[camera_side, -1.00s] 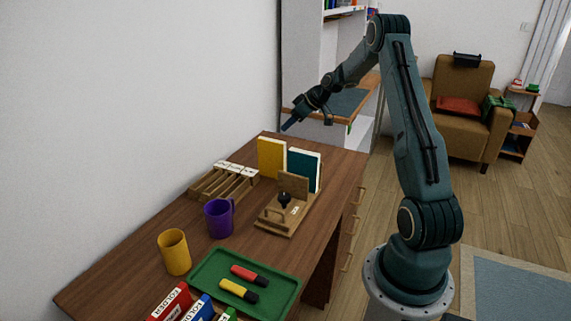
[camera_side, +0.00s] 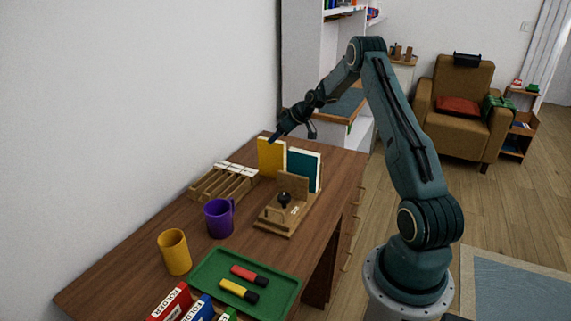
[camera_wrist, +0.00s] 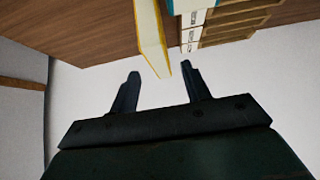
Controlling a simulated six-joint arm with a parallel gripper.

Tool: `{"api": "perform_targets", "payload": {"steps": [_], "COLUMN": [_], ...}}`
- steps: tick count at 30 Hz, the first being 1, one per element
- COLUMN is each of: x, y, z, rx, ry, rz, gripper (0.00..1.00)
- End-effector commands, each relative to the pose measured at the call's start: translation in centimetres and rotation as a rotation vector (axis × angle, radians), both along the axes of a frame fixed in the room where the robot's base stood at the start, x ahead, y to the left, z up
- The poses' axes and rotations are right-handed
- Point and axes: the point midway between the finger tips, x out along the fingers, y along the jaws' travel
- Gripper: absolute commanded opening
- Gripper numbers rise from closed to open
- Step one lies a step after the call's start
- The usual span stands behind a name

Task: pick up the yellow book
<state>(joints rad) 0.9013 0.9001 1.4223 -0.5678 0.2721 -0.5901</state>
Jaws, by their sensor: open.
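The yellow book (camera_side: 270,158) stands upright on the wooden desk, beside a teal book (camera_side: 304,168). In the wrist view the yellow book (camera_wrist: 152,38) shows its pale page edge and yellow cover, near the gap between my fingers. My gripper (camera_side: 273,137) is at the top of the yellow book in the side view. In the wrist view my gripper (camera_wrist: 160,76) has its two dark fingers apart with nothing between them. I cannot tell whether a finger touches the book.
A wooden stand (camera_side: 272,222) with a dark knob is in front of the books. A slotted wooden rack (camera_side: 222,184), a purple mug (camera_side: 219,219), a yellow mug (camera_side: 174,252) and a green tray (camera_side: 209,271) with markers share the desk. A white wall is at left.

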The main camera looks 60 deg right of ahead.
Motion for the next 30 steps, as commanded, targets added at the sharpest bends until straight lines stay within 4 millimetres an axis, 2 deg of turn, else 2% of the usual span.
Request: {"api": "perform_targets", "payload": {"steps": [6, 12, 30], "x": [1.4, 2.6, 2.8], "y": [0.1, 0.1, 0.1], "z": [-2.0, -3.3, -3.5], "rx": [0.001, 0.000, 0.000], "ry": [0.002, 0.001, 0.001], "rz": [0.001, 0.000, 0.000], "gripper": [0.47, 0.47, 0.45]}}
